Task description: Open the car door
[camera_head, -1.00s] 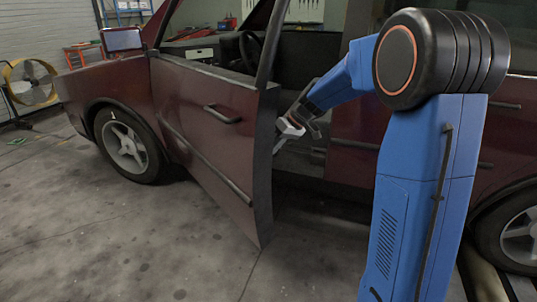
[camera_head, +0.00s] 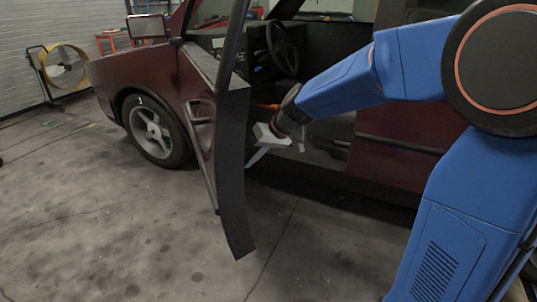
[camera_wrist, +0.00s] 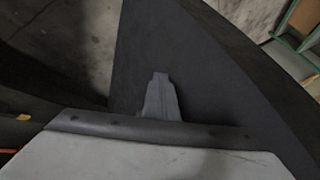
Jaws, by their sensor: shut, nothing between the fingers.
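The dark red car's front door (camera_head: 222,150) stands swung well out from the body in the head view, with its rear edge towards me. Its outer handle (camera_head: 199,112) shows on the outer face. My gripper (camera_head: 256,158) is shut and empty on the inner side of the door, close to its edge; whether it touches cannot be told in this view. In the wrist view my gripper (camera_wrist: 160,80) points at the dark inner door panel (camera_wrist: 200,75), its tip overlapping the panel.
The open doorway shows the steering wheel (camera_head: 283,48) and dark cabin. A front wheel (camera_head: 152,130) is beyond the door. A yellow fan (camera_head: 64,66) stands at the far left. The concrete floor (camera_head: 110,225) in front is clear.

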